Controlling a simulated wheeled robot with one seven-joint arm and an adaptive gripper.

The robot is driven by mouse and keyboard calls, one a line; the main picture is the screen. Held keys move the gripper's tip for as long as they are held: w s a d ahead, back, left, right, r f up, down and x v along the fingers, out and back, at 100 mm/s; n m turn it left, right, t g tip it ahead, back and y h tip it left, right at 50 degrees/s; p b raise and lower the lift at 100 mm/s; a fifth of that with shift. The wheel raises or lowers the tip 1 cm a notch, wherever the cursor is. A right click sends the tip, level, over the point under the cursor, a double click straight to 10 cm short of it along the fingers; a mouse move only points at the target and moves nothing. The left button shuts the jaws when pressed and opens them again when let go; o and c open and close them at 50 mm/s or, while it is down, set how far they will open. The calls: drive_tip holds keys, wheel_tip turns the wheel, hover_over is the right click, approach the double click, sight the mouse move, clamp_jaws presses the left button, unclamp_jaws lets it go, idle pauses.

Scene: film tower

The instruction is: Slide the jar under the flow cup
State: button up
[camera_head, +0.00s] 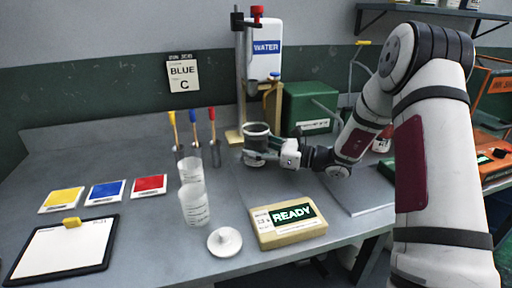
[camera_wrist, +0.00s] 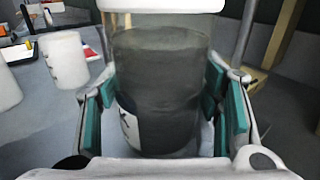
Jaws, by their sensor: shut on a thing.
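My gripper (camera_head: 262,155) is shut on a see-through jar (camera_head: 256,144) with dark grey contents, in front of the water stand. In the wrist view the jar (camera_wrist: 165,85) stands upright between the teal pads of my gripper (camera_wrist: 165,115), and a white label shows low on its left side. I cannot tell whether its base touches the bench. I cannot make out a flow cup for certain.
Two pale clear containers (camera_head: 195,205) and a white lid (camera_head: 224,241) are left of my gripper. A box reading READY (camera_head: 290,220) lies in front. A green box (camera_head: 308,107) stands behind. Coloured cards and a clipboard lie far left.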

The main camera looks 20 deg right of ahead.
drive_tip(key=o, duration=1.6)
drive_tip(key=shift+f, duration=0.1)
drive_tip(key=v, duration=1.2)
drive_tip(key=s+a+r+n+g+h, duration=0.1)
drive_tip(key=s+a+r+n+g, duration=0.4)
drive_tip(key=s+a, duration=0.35)
drive_tip(key=s+a+r+n+g+h, duration=0.2)
drive_tip(key=s+a+r+n+g, duration=0.1)
drive_tip(key=s+a+n+g, duration=0.45)
drive_tip(key=s+n+h, duration=0.5)
drive_tip(key=s+n, duration=0.1)
drive_tip(key=s, duration=0.7)
drive_tip(key=s+d+n+t+h, duration=0.3)
drive_tip(key=s+d+n+h, duration=0.35)
drive_tip(key=s, duration=0.25)
wheel_tip(320, 180, up, 15)
drive_tip(key=t+p, duration=0.3)
drive_tip(key=p, duration=1.1)
drive_tip(key=shift+r, duration=0.2)
